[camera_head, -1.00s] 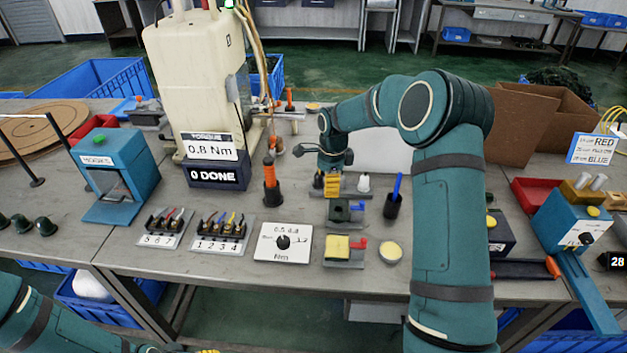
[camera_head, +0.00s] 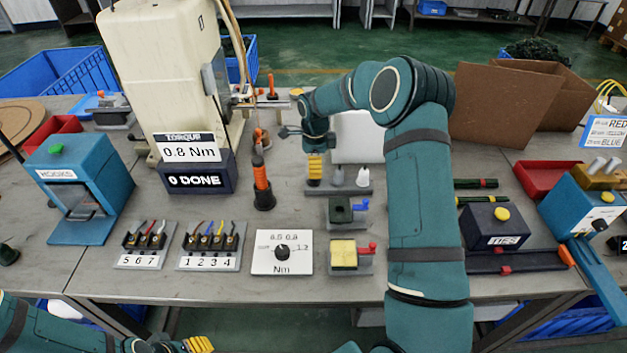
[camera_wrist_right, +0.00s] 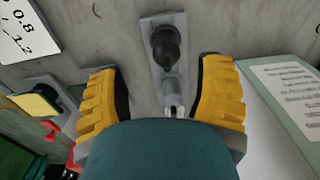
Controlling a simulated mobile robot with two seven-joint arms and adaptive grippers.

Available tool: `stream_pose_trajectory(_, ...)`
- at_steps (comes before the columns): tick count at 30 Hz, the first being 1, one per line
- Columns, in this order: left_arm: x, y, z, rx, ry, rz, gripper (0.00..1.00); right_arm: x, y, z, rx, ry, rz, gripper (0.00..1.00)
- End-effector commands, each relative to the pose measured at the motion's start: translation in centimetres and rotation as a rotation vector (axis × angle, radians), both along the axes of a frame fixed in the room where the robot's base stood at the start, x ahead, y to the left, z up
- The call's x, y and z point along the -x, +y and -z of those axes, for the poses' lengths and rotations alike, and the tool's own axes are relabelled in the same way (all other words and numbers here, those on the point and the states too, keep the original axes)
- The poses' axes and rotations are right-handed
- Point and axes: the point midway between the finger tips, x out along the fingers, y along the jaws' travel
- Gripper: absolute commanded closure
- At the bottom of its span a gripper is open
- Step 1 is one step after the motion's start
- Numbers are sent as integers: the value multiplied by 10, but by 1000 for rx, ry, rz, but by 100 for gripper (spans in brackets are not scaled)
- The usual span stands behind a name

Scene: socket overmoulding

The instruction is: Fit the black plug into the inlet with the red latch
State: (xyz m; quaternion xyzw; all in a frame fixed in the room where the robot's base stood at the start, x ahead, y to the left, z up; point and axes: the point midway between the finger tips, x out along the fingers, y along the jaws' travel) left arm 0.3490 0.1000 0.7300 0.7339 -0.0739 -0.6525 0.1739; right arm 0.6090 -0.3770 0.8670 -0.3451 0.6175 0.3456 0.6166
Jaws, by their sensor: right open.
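The black plug (camera_wrist_right: 165,45) stands on a grey stand (camera_wrist_right: 150,22) in the right wrist view. A grey plug (camera_wrist_right: 172,88) stands beside it. In the head view my right gripper (camera_head: 315,178) is over the stand's left end and hides the black plug. Its yellow fingers also show in the right wrist view (camera_wrist_right: 165,90), open and apart, with nothing held. The inlet with the red latch (camera_head: 345,253) has a yellow face and sits nearer to me.
A dark inlet with a blue latch (camera_head: 346,211) sits between the stand and the red-latch inlet. A white dial card (camera_head: 282,252) lies to the left. A grey plug (camera_head: 338,177) and a white plug (camera_head: 363,177) stand right of my gripper. My right arm covers the table beyond.

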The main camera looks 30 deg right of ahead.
Motion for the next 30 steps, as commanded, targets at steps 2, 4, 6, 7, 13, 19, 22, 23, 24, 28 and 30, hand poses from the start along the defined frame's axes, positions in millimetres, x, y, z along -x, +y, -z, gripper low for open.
stream_pose_trajectory(2, 0, 0, 1, 0, -1, 0, 53, 0, 0, 5, -1, -1, -1, 33)
stream_pose_trajectory(4, 0, 0, 1, 0, -1, 0, 53, -1, 0, 7, -1, -1, -1, 33)
stream_pose_trajectory(6, -1, 0, 2, 0, -1, 0, 53, -1, 0, 11, -1, -1, 0, 33)
stream_pose_trajectory(7, -1, 0, 3, 0, -2, -1, 53, -2, -1, 13, 0, 0, 0, 33)
stream_pose_trajectory(13, -2, 0, 11, -1, -5, -1, 53, -8, -2, 42, -2, 2, 1, 33)
stream_pose_trajectory(19, -3, 0, 14, -1, -7, -2, 53, -8, -2, 58, -1, -1, 0, 33)
stream_pose_trajectory(22, -3, 0, 13, -1, -7, -2, 53, -8, -2, 58, 0, -1, 0, 33)
stream_pose_trajectory(23, -3, 0, 13, -1, -7, -2, 53, -8, -2, 57, 1, -1, 0, 33)
stream_pose_trajectory(24, -3, 0, 13, -1, -7, -2, 53, -8, -2, 57, 0, -1, 0, 33)
stream_pose_trajectory(28, -3, 0, 13, -1, -7, -2, 53, -8, -2, 57, 1, -1, 0, 70)
stream_pose_trajectory(30, -3, 0, 13, -1, -7, -2, 53, -8, -2, 57, 1, -1, 0, 95)
